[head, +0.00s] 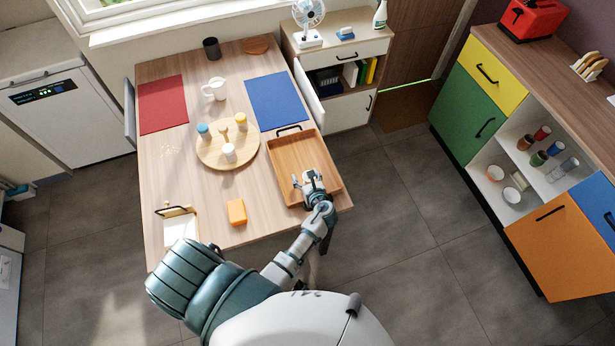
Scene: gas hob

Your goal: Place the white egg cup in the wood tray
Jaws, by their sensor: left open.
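The wood tray (283,154) is a rectangular brown tray with dark handles, at the right side of the table. A small white object (229,153), which looks like the white egg cup, stands on the round wooden board left of the tray; its exact shape is too small to make out. My left gripper (311,180) is open over the near right part of the tray, well to the right of the white object. The gripper and wrist hide part of the tray's floor and near edge. My right gripper is out of view.
The round board (213,158) also carries blue-topped and yellow-topped shakers and a small wooden piece. A white jug (216,89), red mat (163,104), blue mat (276,98), orange block (237,212) and napkin holder (180,227) share the table.

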